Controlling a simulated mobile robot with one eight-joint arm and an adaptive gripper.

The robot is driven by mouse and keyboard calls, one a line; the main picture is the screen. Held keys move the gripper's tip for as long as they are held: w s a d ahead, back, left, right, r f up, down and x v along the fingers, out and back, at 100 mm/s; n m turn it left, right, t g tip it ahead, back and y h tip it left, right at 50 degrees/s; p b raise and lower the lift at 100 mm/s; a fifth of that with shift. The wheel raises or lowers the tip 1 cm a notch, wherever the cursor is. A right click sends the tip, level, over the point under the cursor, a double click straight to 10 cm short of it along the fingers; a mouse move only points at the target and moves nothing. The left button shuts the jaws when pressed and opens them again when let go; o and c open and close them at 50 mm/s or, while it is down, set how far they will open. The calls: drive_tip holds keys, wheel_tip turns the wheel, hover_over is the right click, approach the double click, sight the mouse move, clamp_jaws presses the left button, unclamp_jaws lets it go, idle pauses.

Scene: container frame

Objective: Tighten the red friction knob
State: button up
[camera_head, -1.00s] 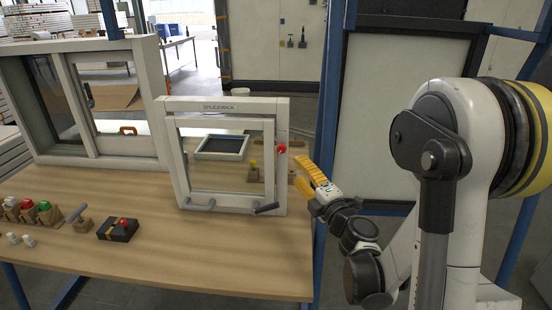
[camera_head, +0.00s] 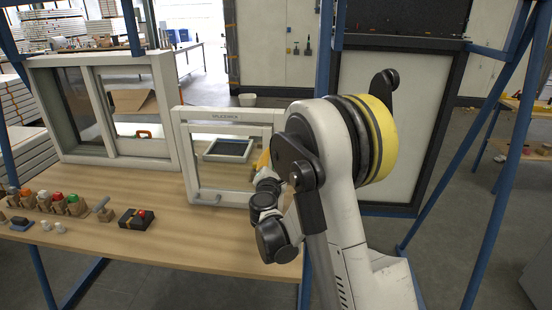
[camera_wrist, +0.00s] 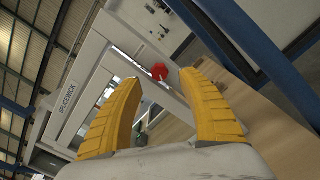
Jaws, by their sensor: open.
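The red friction knob (camera_wrist: 159,72) shows in the wrist view on the right stile of a small white window frame (camera_head: 186,150). My gripper (camera_wrist: 160,95) has two yellow fingers, spread apart. The knob appears between the fingertips and a little beyond them; nothing is held. In the head view the knob is hidden behind my arm, and only a bit of yellow finger (camera_head: 263,160) shows beside the frame's right side.
A larger white sliding window (camera_head: 170,110) stands at the left back of the wooden table (camera_head: 150,245). A black box with a red button (camera_head: 136,218) and several coloured knobs lie at the left front. Blue posts stand near the table's right end.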

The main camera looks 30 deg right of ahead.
drive_tip(key=shift+x, duration=1.5)
clamp_jaws()
